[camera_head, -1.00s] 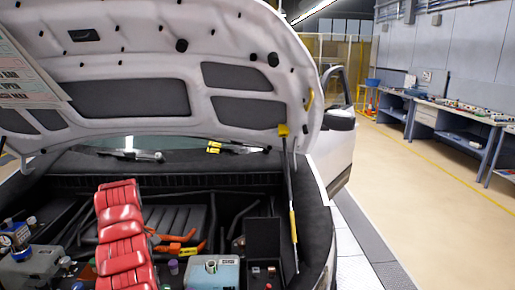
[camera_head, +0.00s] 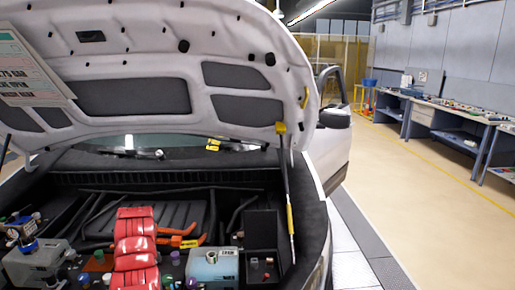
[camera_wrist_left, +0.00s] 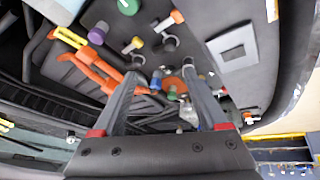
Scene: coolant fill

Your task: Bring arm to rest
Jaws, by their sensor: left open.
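My left gripper (camera_wrist_left: 160,76) shows in the left wrist view, its two grey fingers spread apart with nothing held between them. It points down over the engine bay. Several coloured caps, among them a green cap (camera_wrist_left: 128,6), a purple cap (camera_wrist_left: 97,34) and an orange cap (camera_wrist_left: 177,16), lie beyond or around the fingers. Small coloured parts show in the gap between the tips; how far below they are I cannot tell. My right gripper is in neither view.
The raised hood (camera_head: 150,60) hangs over the engine bay, held by a strut (camera_head: 288,205) at the right. A blue-grey box (camera_head: 212,266) and orange cables (camera_head: 178,238) sit in the bay. Workbenches (camera_head: 445,115) stand far right, with open floor (camera_head: 410,190) before them.

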